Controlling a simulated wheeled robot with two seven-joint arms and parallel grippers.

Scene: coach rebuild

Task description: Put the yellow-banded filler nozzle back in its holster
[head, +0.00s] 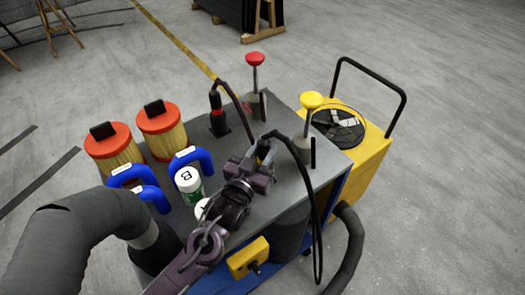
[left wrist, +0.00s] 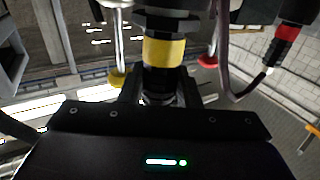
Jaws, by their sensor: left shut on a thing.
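The yellow-banded filler nozzle (head: 264,148) is in my left gripper (head: 260,170), above the grey top of the cart. Its black hose arcs to the right and hangs down the cart's side. In the left wrist view the yellow band of the nozzle (left wrist: 163,52) shows just beyond my left gripper (left wrist: 161,92), whose fingers close around it. I cannot make out an empty holster; my gripper and arm cover part of the cart top. My right gripper is not in view.
A red-banded nozzle (head: 217,115) stands on the cart top (head: 285,190). Red-knobbed (head: 255,59) and yellow-knobbed (head: 311,101) levers rise behind and right of my gripper. Orange-topped filters (head: 162,115), blue-handled items (head: 192,158) and a white-lidded bottle (head: 188,180) stand left.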

